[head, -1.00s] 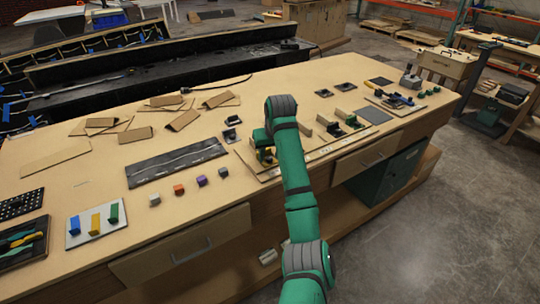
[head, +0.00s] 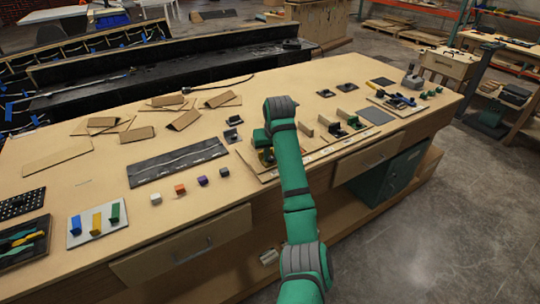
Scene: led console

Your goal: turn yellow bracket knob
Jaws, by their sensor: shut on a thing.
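My green arm reaches over the wooden workbench to the console board (head: 247,156) in the middle of its front half. My gripper (head: 264,154) is low over the board's left part, mostly hidden behind my own arm. A small yellowish part, which looks like the yellow bracket knob (head: 268,158), shows right at the gripper. The gripper is shut on it. The fingertips and the knob's turn angle are too small and hidden to make out.
Upright tan dividers (head: 309,129) and dark parts stand on the board right of my arm. Small coloured cubes (head: 180,189), a black mat (head: 177,162) and a white tray with coloured blocks (head: 76,241) lie to the left. Cardboard pieces (head: 184,121) lie behind.

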